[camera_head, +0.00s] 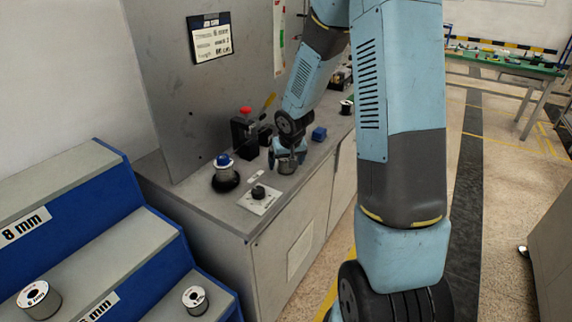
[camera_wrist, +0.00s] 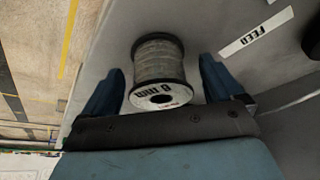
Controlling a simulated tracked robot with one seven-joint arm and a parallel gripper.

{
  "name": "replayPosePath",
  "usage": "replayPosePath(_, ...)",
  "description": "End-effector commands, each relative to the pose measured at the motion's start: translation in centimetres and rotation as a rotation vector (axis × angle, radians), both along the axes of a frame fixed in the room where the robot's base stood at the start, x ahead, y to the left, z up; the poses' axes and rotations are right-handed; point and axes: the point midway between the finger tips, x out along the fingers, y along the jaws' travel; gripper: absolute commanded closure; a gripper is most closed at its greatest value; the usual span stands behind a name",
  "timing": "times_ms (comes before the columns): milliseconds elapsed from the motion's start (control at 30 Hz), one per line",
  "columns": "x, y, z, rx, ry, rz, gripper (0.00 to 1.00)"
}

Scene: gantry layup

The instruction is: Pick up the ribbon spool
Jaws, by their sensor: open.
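The ribbon spool (camera_wrist: 160,66) shows in the wrist view, a grey wound spool with a white end face marked 8 mm. It rests on the grey counter (camera_wrist: 108,42). My gripper (camera_wrist: 162,88) is open, with one blue finger on each side of the spool and a visible gap at both sides. In the head view my gripper (camera_head: 288,158) is low over the counter, and the spool (camera_head: 287,165) shows partly beneath it. The fingers partly hide it there.
A blue-topped spool on a dark base (camera_head: 224,172) and a black knob on a white plate (camera_head: 259,195) stand close by. A red-button box (camera_head: 244,132) and a blue block (camera_head: 319,134) are behind. Blue-grey steps (camera_head: 75,215) at left hold other spools (camera_head: 195,299).

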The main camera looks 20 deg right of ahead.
Motion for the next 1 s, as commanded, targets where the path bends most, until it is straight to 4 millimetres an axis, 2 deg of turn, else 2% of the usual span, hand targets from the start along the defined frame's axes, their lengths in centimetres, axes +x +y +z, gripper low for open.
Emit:
replayPosePath(300, 0.09, -0.01, -0.17, 0.0, -0.001, -0.001, 0.08)
replayPosePath(900, 0.1, 0.0, -0.15, 0.0, -0.001, -0.001, 0.66)
replayPosePath(1000, 0.11, 0.0, -0.13, 0.0, -0.001, -0.001, 0.71)
